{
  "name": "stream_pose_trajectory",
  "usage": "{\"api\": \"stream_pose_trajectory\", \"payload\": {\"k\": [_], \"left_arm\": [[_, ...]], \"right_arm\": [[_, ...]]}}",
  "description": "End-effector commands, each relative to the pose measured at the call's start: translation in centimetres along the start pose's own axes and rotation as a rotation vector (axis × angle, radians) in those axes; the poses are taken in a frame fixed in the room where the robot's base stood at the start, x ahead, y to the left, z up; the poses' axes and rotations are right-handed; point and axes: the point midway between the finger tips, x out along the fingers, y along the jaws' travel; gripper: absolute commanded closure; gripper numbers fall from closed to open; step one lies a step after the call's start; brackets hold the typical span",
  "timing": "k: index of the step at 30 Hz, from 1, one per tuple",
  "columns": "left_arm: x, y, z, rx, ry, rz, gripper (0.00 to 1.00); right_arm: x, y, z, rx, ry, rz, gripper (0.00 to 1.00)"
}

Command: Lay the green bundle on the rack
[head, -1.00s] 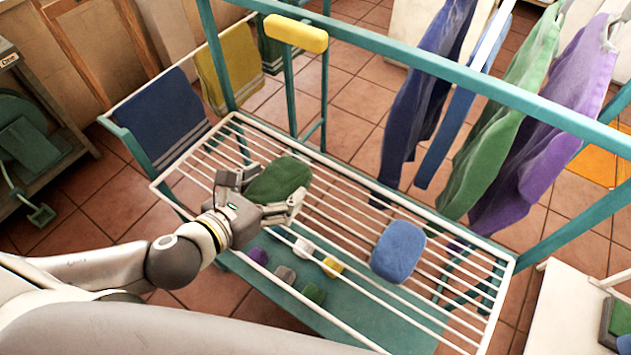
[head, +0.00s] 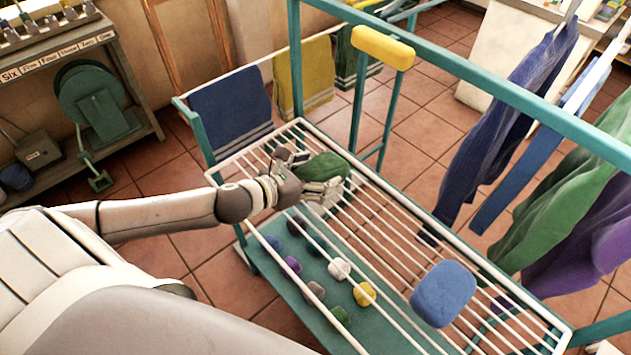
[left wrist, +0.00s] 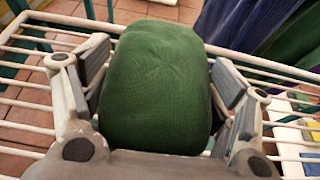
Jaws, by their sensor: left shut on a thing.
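The green bundle (head: 322,168) is a soft, rounded dark green lump. My left gripper (head: 312,182) is shut on it, with one finger on each side. The left wrist view shows the bundle (left wrist: 155,85) between the finger pads of the left gripper (left wrist: 158,95). Bundle and gripper are over the far left part of the white wire rack (head: 385,215). I cannot tell whether the bundle touches the bars; its underside is hidden. My right gripper is not in view.
A blue bundle (head: 443,293) lies on the rack's near right part. Several small coloured lumps sit on the teal shelf (head: 300,305) below. A teal frame bar (head: 470,85) with hanging garments (head: 505,120) runs above the rack's right side. The rack's middle is clear.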

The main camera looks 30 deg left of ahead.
Motion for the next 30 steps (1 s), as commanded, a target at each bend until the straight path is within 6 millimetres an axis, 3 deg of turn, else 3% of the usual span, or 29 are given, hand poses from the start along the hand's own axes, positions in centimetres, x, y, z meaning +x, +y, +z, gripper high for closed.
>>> {"api": "stream_pose_trajectory", "payload": {"k": [9, 22, 23, 27, 30], "left_arm": [[1.6, 0.4, -3.0, -0.004, 0.0, 0.001, 0.45], [1.8, 0.4, -3.7, 0.001, 0.0, 0.0, 0.45], [1.8, 0.4, -3.6, 0.001, 0.0, 0.0, 0.16], [1.8, 0.4, -3.6, 0.0, 0.0, 0.0, 0.0], [1.8, 0.4, -3.6, 0.0, 0.0, 0.0, 0.0]], "right_arm": [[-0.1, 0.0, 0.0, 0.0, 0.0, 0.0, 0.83], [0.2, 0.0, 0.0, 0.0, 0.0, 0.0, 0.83], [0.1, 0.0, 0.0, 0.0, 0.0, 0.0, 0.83], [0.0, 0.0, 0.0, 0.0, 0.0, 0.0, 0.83], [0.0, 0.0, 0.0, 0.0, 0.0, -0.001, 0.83]]}}
